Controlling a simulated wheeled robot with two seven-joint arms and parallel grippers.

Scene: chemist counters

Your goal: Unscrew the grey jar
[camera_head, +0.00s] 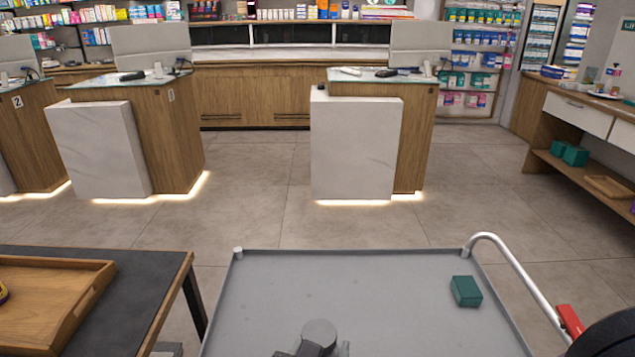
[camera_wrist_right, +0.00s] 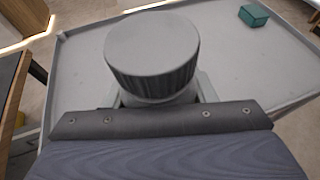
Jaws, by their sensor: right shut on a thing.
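The grey jar (camera_head: 320,332) is at the bottom edge of the head view, over the grey trolley top. In the right wrist view its round, flat grey lid (camera_wrist_right: 152,45) with a ribbed side faces the camera. My right gripper (camera_wrist_right: 160,100) is shut on the jar, with a finger on either side just below the lid's ribbed edge. The jar's lower body is hidden by the lid and the gripper, so I cannot tell whether it touches the trolley. The lid sits on the jar. My left gripper is in neither view.
The grey trolley top (camera_head: 400,300) has a low rim and a curved metal handle (camera_head: 515,268) at the right. A green box (camera_head: 466,291) lies on its right part. A dark table (camera_head: 140,290) with a wooden tray (camera_head: 70,315) stands at the left. The trolley's middle is clear.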

